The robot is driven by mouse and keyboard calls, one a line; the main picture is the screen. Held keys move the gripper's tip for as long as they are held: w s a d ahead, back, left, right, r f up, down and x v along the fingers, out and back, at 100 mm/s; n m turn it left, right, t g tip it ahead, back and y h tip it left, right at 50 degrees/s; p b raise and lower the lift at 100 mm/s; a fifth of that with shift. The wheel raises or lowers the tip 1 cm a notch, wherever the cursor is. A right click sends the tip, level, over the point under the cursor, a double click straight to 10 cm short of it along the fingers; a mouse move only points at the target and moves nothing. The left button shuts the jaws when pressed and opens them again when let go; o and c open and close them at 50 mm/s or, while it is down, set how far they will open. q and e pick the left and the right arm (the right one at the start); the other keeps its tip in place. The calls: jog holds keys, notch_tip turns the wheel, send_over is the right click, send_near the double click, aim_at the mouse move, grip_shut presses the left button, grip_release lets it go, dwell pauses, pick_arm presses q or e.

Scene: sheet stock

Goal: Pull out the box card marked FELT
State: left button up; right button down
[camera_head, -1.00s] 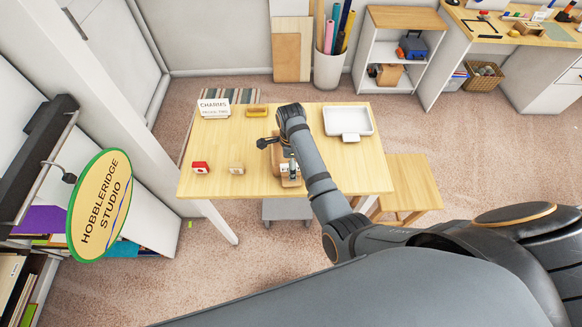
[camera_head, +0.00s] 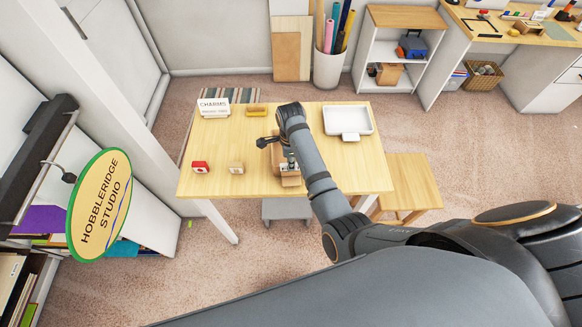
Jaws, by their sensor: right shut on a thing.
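A brown wooden box (camera_head: 276,158) stands on the table (camera_head: 215,145), largely hidden behind my right arm. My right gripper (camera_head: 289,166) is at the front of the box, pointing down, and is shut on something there. What it holds is too small and too covered to make out, and no FELT lettering is readable. My left gripper is not in view.
A CHARMS sign (camera_head: 213,107) and a yellow block (camera_head: 257,109) are at the table's back left. A white tray (camera_head: 362,121) lies at the back right. A stool (camera_head: 412,183) stands right of the table.

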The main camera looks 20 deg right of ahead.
jog(key=shift+r, duration=2.75)
